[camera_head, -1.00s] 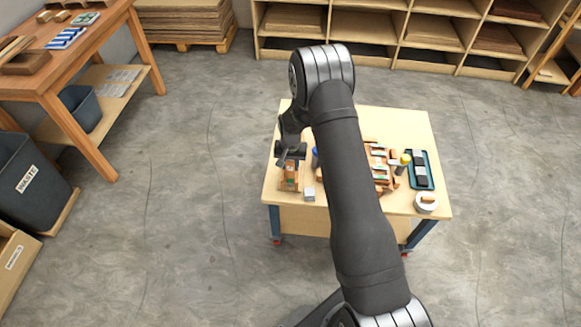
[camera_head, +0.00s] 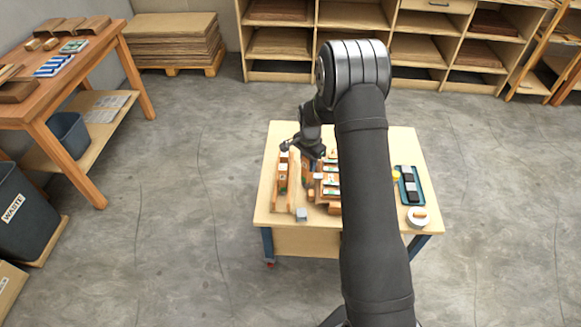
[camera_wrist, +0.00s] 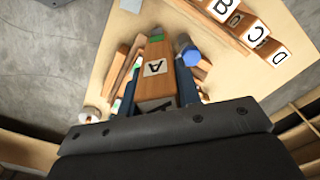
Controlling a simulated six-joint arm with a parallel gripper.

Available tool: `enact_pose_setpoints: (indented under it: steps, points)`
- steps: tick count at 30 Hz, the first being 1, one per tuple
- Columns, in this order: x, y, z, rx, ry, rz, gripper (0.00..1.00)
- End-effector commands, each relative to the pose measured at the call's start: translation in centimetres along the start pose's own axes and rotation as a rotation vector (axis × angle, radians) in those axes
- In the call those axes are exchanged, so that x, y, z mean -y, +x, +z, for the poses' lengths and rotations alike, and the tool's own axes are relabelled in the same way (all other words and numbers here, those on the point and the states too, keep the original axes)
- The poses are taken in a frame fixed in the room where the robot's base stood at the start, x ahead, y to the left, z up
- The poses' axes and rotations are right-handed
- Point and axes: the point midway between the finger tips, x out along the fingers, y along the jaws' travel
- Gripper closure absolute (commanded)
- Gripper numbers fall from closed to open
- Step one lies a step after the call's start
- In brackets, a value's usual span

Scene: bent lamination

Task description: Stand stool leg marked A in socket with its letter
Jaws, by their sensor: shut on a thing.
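The stool leg marked A (camera_wrist: 155,68) is a wooden block with a white label and a green end. My gripper (camera_wrist: 156,88) is shut on it, with one finger on each side. In the head view my gripper (camera_head: 301,147) is above the back left of the table, and the held leg is hard to make out there. A wooden row with letters B, C and D (camera_wrist: 240,27) lies at the upper right of the wrist view, apart from the leg. It seems to be the narrow wooden row (camera_head: 283,180) at the table's left. The socket lettered A is not clearly visible.
More wooden pieces (camera_head: 329,184) lie mid-table, partly behind my arm.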

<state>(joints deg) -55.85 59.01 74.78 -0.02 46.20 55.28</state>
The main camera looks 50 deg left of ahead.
Motion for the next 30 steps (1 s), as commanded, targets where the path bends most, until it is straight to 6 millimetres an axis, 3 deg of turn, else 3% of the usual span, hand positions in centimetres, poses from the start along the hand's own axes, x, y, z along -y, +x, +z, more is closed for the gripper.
enact_pose_setpoints:
  steps: [6, 12, 20, 30]
  points:
    - [-3.1, -0.8, -4.7, -0.001, 0.426, -0.001, 0.97]
    - [-5.1, -1.2, -7.2, -0.001, 0.693, -0.001, 0.97]
    - [-5.9, -1.0, -8.1, 0.0, 0.799, 0.0, 0.97]
    - [-5.9, 1.7, -8.0, 0.0, 0.797, 0.002, 0.97]
